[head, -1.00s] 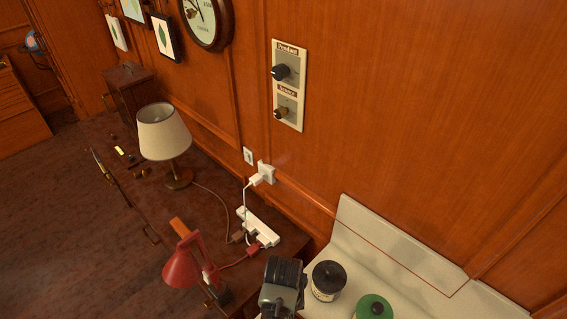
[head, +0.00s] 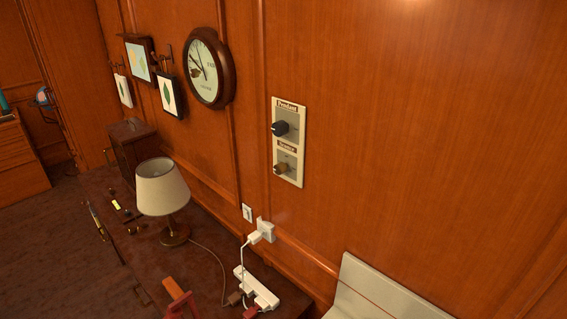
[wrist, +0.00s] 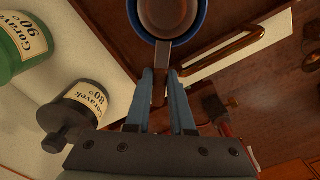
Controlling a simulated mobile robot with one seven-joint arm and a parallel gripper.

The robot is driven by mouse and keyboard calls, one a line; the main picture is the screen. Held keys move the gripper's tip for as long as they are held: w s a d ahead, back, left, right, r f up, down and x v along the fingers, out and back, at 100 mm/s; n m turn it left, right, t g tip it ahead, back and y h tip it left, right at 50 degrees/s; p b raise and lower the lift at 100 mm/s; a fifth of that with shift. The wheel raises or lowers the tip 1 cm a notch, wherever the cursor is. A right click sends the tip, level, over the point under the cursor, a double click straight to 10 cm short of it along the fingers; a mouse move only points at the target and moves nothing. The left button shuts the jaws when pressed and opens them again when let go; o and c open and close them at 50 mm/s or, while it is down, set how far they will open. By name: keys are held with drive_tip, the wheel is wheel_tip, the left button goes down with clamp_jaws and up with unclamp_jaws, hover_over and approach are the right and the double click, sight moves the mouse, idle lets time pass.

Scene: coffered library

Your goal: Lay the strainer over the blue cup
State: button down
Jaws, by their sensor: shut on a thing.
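The strainer (wrist: 165,52) shows at the top of the wrist view, a round bowl with a flat metal handle running down between my fingers. My gripper (wrist: 164,76) is shut on this handle. The blue cup (wrist: 205,12) shows as a blue rim around the strainer's bowl, cut off by the top edge of the picture. The bowl lines up with the cup's mouth; I cannot tell whether it touches the rim or is above it. The head view shows none of these things.
In the wrist view, a green canister (wrist: 20,48) and a black-lidded canister (wrist: 82,108) stand on a pale surface at left. The head view shows a lamp (head: 162,188), a white power strip (head: 257,287) and a wall panel with two knobs (head: 288,143).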

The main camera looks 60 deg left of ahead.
drive_tip(key=shift+f, duration=0.35)
idle(0.3)
drive_tip(key=c, duration=0.7)
unclamp_jaws()
wheel_tip(320, 180, up, 13)
drive_tip(key=b, duration=0.1)
drive_tip(key=shift+b, duration=0.35)
